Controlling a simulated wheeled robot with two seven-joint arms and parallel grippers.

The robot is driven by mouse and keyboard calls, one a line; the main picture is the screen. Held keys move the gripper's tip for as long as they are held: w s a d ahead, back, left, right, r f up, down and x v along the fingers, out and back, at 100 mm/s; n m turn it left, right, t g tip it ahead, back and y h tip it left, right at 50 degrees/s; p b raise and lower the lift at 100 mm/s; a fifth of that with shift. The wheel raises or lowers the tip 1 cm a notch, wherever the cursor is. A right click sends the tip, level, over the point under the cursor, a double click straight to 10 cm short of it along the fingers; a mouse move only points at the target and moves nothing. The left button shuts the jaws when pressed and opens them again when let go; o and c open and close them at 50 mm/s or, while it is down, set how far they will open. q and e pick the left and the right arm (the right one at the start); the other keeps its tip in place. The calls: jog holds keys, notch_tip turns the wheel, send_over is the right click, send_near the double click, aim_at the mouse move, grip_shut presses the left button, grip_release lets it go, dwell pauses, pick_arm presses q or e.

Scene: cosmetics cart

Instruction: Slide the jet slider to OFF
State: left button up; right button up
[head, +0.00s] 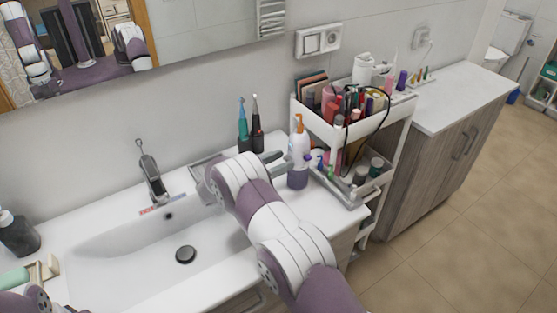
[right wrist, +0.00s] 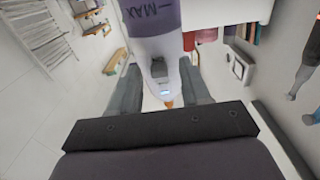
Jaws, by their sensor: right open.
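The water flosser (head: 298,148) stands upright on the counter right of the sink, with a white body, an orange top and a purple tank (head: 297,178). In the right wrist view the flosser (right wrist: 155,48) appears upside down, with "MAX" on its purple tank (right wrist: 152,14). The small grey jet slider (right wrist: 158,68) shows on its white body; its setting is too small to read. My right gripper (head: 284,160) is open at the flosser, also seen in the right wrist view (right wrist: 158,72), its fingers on either side of the body near the slider. Contact is unclear. My left gripper is out of view.
A white cart (head: 325,127) full of cosmetics stands close right of the flosser. Two electric toothbrushes (head: 250,138) stand behind, by the wall. The sink (head: 130,262) and faucet (head: 152,178) are to the left. A soap dispenser (head: 18,233) stands far left.

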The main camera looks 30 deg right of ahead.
grip_shut()
jog(key=shift+r, duration=0.95)
grip_release()
jog(key=a+b, duration=0.3)
jog(key=a, duration=0.9)
jog(key=shift+s+a, duration=0.3)
jog(key=shift+s, duration=0.1)
jog(key=shift+w, duration=0.1)
